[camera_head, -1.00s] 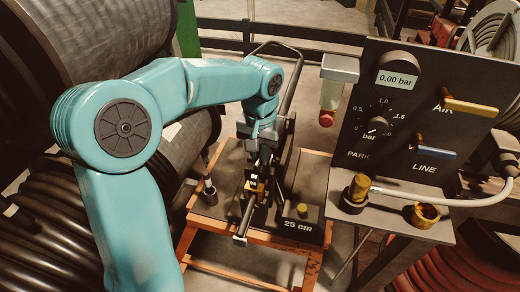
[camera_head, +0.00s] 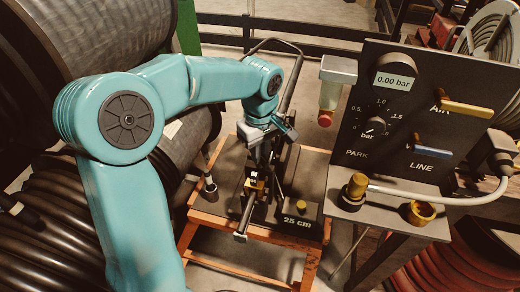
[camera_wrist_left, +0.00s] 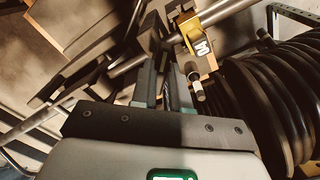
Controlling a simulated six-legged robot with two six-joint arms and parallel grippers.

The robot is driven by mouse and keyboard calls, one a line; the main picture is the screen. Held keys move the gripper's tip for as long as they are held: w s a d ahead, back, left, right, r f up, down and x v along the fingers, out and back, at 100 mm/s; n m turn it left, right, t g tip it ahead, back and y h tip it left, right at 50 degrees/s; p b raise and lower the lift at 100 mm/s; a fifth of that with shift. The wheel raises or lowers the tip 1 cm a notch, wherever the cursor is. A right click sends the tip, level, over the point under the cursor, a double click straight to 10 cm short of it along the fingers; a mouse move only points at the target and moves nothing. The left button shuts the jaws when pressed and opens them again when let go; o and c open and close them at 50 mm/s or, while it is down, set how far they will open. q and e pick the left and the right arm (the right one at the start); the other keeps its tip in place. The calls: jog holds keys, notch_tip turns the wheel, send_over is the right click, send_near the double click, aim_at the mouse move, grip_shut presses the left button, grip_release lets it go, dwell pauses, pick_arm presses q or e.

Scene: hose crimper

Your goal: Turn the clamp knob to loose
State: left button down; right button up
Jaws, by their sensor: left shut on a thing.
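The hose crimper (camera_head: 245,212) stands on a small orange-framed table, with a yellow block near its middle. That yellow block (camera_wrist_left: 203,38) with a white label also shows in the left wrist view, beside a metal bar. My left gripper (camera_head: 261,166) reaches down over the crimper from above. In the left wrist view its fingers (camera_wrist_left: 170,72) are close together beside the dark crimper parts, shut on what looks like the clamp knob. The knob is mostly hidden by the fingers, so its setting cannot be read. My right gripper is not in view.
A control panel (camera_head: 440,100) with a gauge reading 0.00 bar and yellow and blue levers stands at the right. Large black hose coils (camera_head: 60,225) are close on the left. A 25 cm block (camera_head: 300,215) with a yellow button sits on the table (camera_head: 214,222).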

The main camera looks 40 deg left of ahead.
pick_arm(q)
jog(key=n, duration=0.4)
jog(key=shift+r+n, duration=0.1)
jog(key=shift+n, duration=2.1)
jog(key=c, duration=1.1)
grip_release()
notch_tip(320, 180, up, 16)
jog(key=p, duration=0.3)
jog(key=shift+r+p, duration=0.2)
jog(key=shift+p, duration=0.15)
jog(key=shift+s, duration=0.1)
